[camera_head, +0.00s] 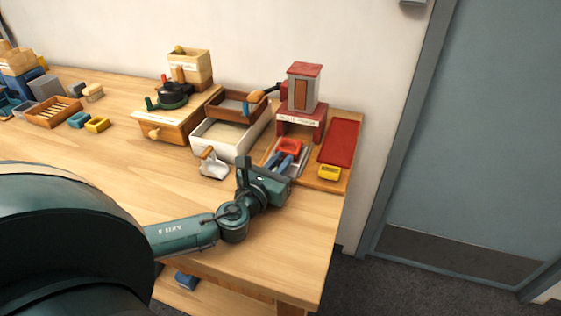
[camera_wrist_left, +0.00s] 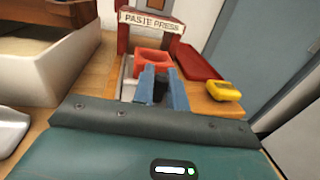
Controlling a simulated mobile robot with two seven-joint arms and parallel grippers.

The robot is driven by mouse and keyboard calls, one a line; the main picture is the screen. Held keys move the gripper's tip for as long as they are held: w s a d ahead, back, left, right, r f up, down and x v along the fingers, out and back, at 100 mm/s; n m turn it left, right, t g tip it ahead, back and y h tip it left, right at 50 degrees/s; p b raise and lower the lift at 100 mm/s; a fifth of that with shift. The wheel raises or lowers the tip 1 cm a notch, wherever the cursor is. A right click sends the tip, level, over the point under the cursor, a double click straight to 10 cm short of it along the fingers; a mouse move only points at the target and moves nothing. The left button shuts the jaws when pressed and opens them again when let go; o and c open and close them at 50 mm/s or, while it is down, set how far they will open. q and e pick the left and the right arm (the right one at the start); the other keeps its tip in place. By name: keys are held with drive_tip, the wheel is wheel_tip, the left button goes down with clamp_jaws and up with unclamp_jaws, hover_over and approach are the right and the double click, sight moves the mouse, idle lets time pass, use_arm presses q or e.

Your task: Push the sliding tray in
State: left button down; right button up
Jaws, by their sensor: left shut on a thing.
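The paste press (camera_head: 302,116) stands at the back right of the bench, with a red frame and a red-topped tower; its lettered sign shows in the left wrist view (camera_wrist_left: 152,20). The pale grey sliding tray (camera_head: 299,163) sticks out in front of it, with a red open-topped piece (camera_head: 289,146) on it. My left gripper (camera_head: 283,163) is at the tray's front end. In the left wrist view its blue fingers (camera_wrist_left: 161,92) are shut on a dark upright grip, which looks like the tray's handle. The fingers and palm hide the tray's front. My right gripper is not in view.
A red flat panel (camera_head: 340,142) and a yellow block (camera_head: 329,172) lie to the right. A white box (camera_head: 225,139) with a wooden sieve and a metal scoop (camera_head: 213,166) are to the left. The bench front is clear.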

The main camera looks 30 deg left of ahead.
sight(285, 153)
use_arm(q)
drive_tip(key=shift+w+a, duration=0.2)
drive_tip(key=shift+w, duration=0.7)
drive_tip(key=shift+w+a, duration=0.2)
drive_tip(key=shift+w, duration=0.65)
drive_tip(key=c, duration=1.5)
unclamp_jaws()
drive_tip(key=shift+s, duration=0.1)
drive_tip(key=s, duration=0.8)
drive_tip(key=s+d+b, duration=0.1)
drive_tip(key=s, duration=0.3)
drive_tip(key=shift+s, duration=0.55)
